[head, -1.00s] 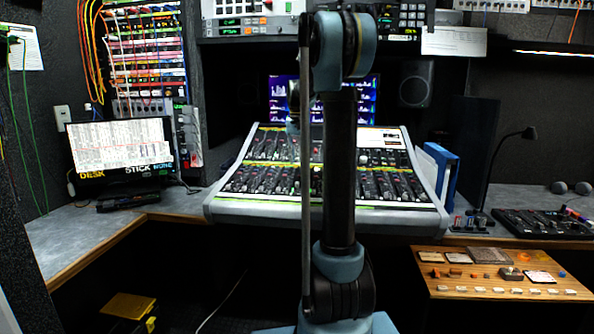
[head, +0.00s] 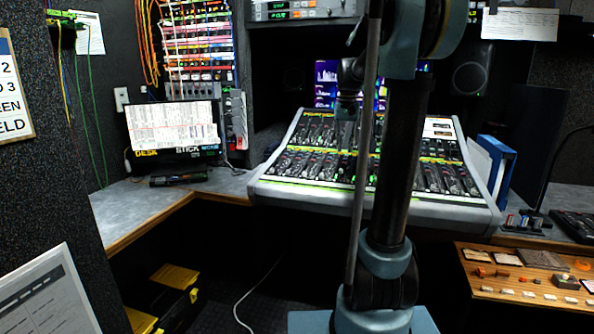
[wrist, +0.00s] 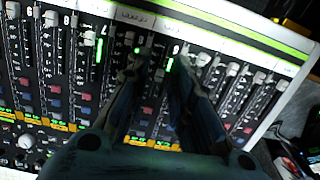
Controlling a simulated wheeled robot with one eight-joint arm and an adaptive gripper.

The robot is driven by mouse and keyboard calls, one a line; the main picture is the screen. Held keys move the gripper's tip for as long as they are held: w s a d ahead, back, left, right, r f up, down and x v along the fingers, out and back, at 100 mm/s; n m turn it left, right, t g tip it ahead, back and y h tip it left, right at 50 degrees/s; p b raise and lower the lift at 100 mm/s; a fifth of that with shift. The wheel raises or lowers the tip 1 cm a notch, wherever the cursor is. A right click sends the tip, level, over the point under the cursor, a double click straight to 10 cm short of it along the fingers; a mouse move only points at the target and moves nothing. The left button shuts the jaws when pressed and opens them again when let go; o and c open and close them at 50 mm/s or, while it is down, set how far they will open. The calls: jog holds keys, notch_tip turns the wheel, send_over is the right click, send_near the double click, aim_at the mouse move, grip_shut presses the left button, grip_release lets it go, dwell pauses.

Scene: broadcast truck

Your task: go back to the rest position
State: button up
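My gripper (wrist: 157,62) shows in the wrist view with its two dark fingers apart. I see nothing held between them; the fader panel of the mixing console (wrist: 70,62) lies behind them. I cannot tell whether the fingertips touch the panel. In the head view the mixing console (head: 300,163) stands in the middle, partly hidden by my arm. My arm rises upright in front of it, and its far end is mostly hidden behind the upper link.
A worktop (head: 130,208) with a monitor (head: 174,126) is at left. A dark wall with papers stands close at far left. A wooden board (head: 480,262) with small items is at lower right. Black-and-yellow cases (head: 177,290) and a white cable (head: 243,300) lie on the floor.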

jog(key=s+a+f+n+t, duration=0.1)
jog(key=s+f, duration=0.3)
jog(key=s, duration=0.6)
jog(key=s+f+n, duration=0.1)
jog(key=s+f, duration=0.2)
jog(key=s, duration=0.6)
jog(key=s+f+n, duration=0.1)
jog(key=s+f, duration=1.3)
jog(key=shift+a+f+t, duration=0.2)
jog(key=shift+f+t, duration=0.15)
jog(key=shift+t, duration=0.05)
jog(key=shift+s, duration=0.1)
jog(key=shift+w+f, duration=0.2)
jog(key=shift+w, duration=0.25)
